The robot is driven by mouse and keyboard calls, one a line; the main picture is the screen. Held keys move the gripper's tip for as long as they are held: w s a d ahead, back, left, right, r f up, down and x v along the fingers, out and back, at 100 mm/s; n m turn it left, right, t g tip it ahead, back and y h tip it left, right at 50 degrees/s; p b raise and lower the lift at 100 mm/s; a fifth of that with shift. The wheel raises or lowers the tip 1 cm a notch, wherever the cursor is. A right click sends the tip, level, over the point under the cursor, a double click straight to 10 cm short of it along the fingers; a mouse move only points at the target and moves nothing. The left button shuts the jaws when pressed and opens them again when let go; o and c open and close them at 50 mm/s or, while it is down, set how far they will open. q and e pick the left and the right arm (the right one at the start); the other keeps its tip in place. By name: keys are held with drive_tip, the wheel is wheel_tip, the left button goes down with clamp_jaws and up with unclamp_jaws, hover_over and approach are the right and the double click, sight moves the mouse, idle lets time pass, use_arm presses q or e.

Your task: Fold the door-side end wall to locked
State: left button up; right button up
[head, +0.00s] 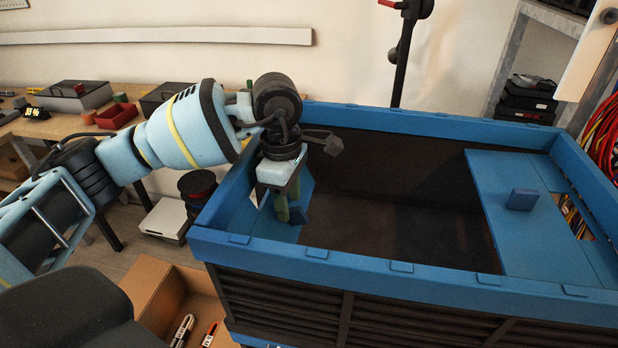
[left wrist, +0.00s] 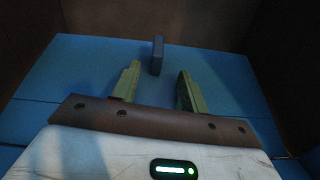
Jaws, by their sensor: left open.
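The large blue crate (head: 360,262) with dark ribbed sides has a folding end wall at each end. The left end wall (head: 262,218) is mostly hidden by my left gripper (head: 289,212), which reaches down inside the crate. The left wrist view shows this blue wall panel (left wrist: 85,80) below the open green fingers (left wrist: 158,72). A small upright blue tab (left wrist: 157,54) stands just beyond the fingertips, roughly between them; I cannot tell whether they touch it. The right end wall (head: 490,188) lies folded inward with its blue tab (head: 521,199) up. Which end is door-side is unclear.
A cardboard box (head: 155,283) with small items stands on the floor by the crate's front left. A workbench (head: 60,128) with boxes and trays is at the left. A metal shelf (head: 500,60) and red cables (head: 605,135) are at the right. The crate's middle is empty.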

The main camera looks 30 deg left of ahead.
use_arm(q)
drive_tip(key=r, duration=0.3)
drive_tip(key=shift+w+a, duration=0.1)
drive_tip(key=shift+a, duration=0.3)
use_arm(e)
drive_tip(key=shift+a+r, duration=0.1)
drive_tip(key=shift+r, duration=0.05)
use_arm(q)
drive_tip(key=shift+r, duration=0.1)
drive_tip(key=shift+d+r+p, duration=0.4)
drive_tip(key=shift+r, duration=0.25)
drive_tip(key=d+r+p, duration=0.1)
drive_tip(key=d, duration=0.1)
drive_tip(key=w+d+r+p, duration=0.1)
drive_tip(key=d+r, duration=0.1)
drive_tip(key=shift+r, duration=0.25)
use_arm(e)
drive_tip(key=shift+t, duration=0.4)
drive_tip(key=w+r, duration=0.1)
drive_tip(key=r, duration=0.1)
drive_tip(key=w+r, duration=0.1)
drive_tip(key=r, duration=0.1)
drive_tip(key=shift+w, duration=0.15)
